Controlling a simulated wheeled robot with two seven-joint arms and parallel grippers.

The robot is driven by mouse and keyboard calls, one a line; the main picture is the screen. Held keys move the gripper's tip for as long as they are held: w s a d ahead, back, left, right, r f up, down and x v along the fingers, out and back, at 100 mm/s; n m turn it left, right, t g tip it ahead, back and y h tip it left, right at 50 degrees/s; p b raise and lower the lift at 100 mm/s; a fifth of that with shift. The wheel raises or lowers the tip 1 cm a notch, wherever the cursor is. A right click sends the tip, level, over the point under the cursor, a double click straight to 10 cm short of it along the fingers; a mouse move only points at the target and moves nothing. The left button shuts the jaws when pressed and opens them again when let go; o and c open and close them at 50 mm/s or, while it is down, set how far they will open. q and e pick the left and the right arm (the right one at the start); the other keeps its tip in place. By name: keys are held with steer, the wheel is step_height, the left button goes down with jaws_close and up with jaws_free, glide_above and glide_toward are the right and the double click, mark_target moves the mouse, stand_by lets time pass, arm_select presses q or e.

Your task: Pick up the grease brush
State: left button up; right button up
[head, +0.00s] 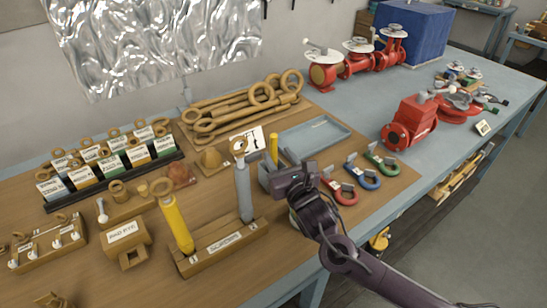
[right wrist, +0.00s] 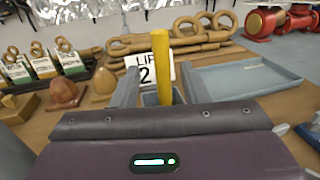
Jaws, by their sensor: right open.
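A yellow upright handle (head: 274,149), which looks like the grease brush, stands in a small grey holder (right wrist: 150,98) on the wooden board. Its lower end is hidden inside the holder. In the right wrist view the yellow handle (right wrist: 161,62) rises between the two grey fingers, which are apart, with gaps visible on both sides. I cannot tell how deep the handle sits between them. My left gripper is not in view.
A grey tool (head: 243,190) and a yellow tool (head: 177,224) with rings stand upright in a wooden block left of my right gripper. A blue-grey tray (head: 313,134) lies behind. Coloured shackles (head: 362,178) lie to the right. Rigging hardware (head: 245,103) lies at the back.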

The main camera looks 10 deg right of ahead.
mark_target(275, 150)
steer(key=w+p, duration=0.1)
steer(key=w, duration=0.2)
steer(key=shift+a, duration=0.1)
steer(key=shift+w+a+f+p, duration=0.15)
steer(key=shift+w+p, duration=0.15)
steer(key=shift+w, duration=0.55)
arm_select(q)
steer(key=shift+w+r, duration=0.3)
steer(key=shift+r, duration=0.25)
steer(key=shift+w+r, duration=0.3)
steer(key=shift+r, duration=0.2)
arm_select(e)
jaws_close()
